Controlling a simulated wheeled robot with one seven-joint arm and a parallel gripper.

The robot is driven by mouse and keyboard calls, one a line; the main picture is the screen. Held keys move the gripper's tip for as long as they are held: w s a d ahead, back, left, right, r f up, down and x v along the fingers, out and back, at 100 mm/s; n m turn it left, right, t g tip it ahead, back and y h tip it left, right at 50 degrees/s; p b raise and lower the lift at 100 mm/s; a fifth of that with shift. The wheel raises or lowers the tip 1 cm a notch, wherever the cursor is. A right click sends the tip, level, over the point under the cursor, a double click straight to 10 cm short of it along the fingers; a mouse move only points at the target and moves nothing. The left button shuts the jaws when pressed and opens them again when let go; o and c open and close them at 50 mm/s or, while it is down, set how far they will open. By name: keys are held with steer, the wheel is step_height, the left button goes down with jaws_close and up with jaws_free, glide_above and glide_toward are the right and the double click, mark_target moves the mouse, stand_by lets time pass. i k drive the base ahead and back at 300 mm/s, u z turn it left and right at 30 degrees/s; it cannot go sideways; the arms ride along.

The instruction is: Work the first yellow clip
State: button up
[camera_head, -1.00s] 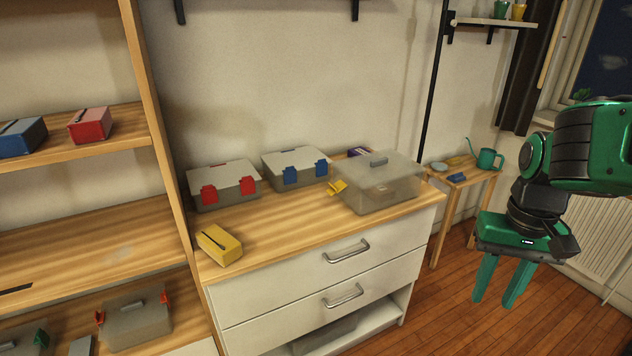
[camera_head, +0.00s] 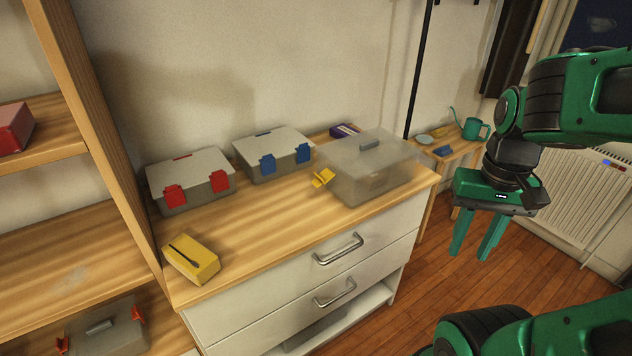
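A translucent grey case (camera_head: 370,170) with a handle on its lid stands at the right end of the wooden dresser top. One yellow clip (camera_head: 323,178) shows at its left side and sticks outward from the wall. Any other clip on this case is hidden. My gripper (camera_head: 474,252) hangs in the air to the right of the dresser, fingers pointing down and apart, with nothing between them. It is well away from the case and the clip.
A case with red clips (camera_head: 190,181) and one with blue clips (camera_head: 273,157) stand along the wall. A yellow box (camera_head: 191,259) lies at the front left. A side table (camera_head: 455,150) holds a green watering can (camera_head: 475,129). Shelving (camera_head: 95,120) rises at left.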

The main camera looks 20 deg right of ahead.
mark_target(326, 175)
steer(key=k, duration=1.35)
steer(key=u, duration=0.25)
steer(key=i, duration=0.85)
steer(key=u, duration=0.2)
